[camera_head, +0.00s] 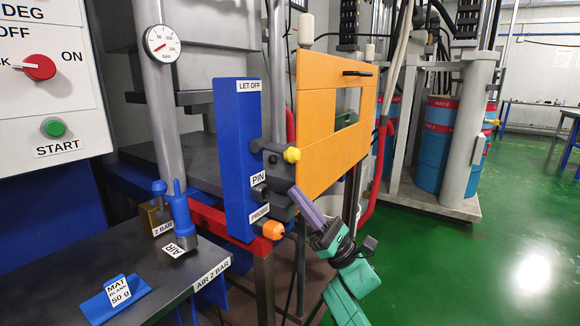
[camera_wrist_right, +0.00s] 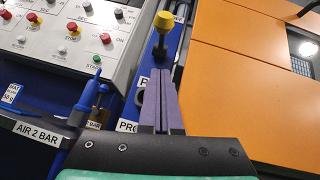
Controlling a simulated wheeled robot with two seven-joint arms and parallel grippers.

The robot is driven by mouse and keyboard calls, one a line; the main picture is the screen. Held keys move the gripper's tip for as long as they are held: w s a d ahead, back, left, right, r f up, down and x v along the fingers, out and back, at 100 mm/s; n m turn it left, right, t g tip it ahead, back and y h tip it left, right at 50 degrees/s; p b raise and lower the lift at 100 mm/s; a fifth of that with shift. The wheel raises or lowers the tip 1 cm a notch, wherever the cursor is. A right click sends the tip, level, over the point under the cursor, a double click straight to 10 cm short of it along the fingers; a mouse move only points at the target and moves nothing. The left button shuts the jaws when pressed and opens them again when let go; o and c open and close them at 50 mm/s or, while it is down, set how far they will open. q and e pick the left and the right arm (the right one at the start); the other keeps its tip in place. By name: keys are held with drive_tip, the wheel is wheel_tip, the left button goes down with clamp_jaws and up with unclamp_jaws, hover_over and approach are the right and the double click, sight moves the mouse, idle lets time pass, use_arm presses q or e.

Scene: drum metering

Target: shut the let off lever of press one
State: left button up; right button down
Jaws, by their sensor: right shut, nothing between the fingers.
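The let off lever (camera_head: 270,147) is a dark bar on the tall blue panel (camera_head: 236,160), below the LET OFF label. Its yellow knob (camera_head: 291,155) sticks out to the right; it also shows in the right wrist view (camera_wrist_right: 163,22), straight beyond my fingertips. My right gripper (camera_head: 296,192) has its purple fingers together and empty, pointing up just below the knob in the head view. In the right wrist view the fingertips (camera_wrist_right: 159,74) appear below the knob; I cannot tell whether they touch the lever. My left gripper is not in view.
An orange guard door (camera_head: 325,125) stands right of the panel. PIN and PROBE labels sit lower on the panel, with an orange knob (camera_head: 273,230) near PROBE. A blue air valve (camera_head: 180,210) stands on the grey bench at left. Green floor at right is clear.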

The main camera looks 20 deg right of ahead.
sight(277, 152)
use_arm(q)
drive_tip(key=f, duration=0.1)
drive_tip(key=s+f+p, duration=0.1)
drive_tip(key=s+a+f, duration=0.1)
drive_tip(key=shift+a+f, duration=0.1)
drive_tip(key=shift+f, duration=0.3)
use_arm(e)
wheel_tip(277, 152, up, 6)
drive_tip(key=a, duration=0.2)
drive_tip(key=shift+w+r, duration=0.15)
drive_tip(key=shift+w, duration=0.1)
